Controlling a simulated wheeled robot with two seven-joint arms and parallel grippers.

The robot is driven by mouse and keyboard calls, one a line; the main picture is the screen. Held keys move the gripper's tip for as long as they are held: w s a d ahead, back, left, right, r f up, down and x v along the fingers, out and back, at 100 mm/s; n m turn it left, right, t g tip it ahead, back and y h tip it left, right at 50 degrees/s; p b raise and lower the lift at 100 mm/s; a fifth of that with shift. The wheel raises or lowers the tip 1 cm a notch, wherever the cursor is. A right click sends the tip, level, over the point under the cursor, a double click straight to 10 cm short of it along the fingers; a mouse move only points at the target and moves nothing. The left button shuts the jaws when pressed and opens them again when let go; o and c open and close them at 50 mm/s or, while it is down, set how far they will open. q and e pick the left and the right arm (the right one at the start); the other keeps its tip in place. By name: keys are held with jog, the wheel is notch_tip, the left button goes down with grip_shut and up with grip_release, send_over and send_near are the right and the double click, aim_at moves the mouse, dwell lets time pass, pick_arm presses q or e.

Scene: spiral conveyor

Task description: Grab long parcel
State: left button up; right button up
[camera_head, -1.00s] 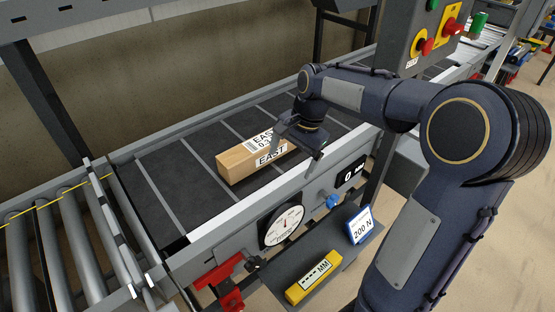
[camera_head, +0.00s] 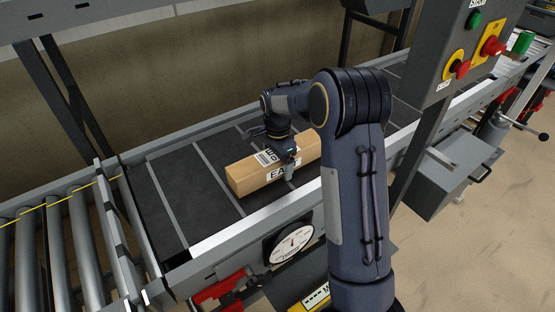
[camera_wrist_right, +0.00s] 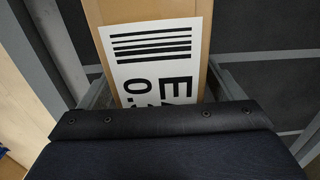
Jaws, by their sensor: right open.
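The long parcel (camera_head: 252,178) is a brown cardboard box lying flat on the dark belt, with a white label reading EAST on its front side and another label on top. My right gripper (camera_head: 275,155) is over the middle of the parcel, pointing down. One finger shows at the near side and one towards the far side. In the right wrist view the parcel (camera_wrist_right: 148,12) with its barcode label runs between the two open fingers (camera_wrist_right: 160,88), with gaps beside it. My left gripper is not in view.
The belt's metal rail (camera_head: 230,240) runs along the near side, with a round dial (camera_head: 292,242) below it. Rollers (camera_head: 60,250) lie at the left. A post with a button box (camera_head: 465,50) stands at the right. The belt left of the parcel is clear.

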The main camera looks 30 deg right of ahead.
jog(key=shift+f, duration=0.1)
jog(key=c, duration=1.3)
jog(key=shift+o, duration=0.2)
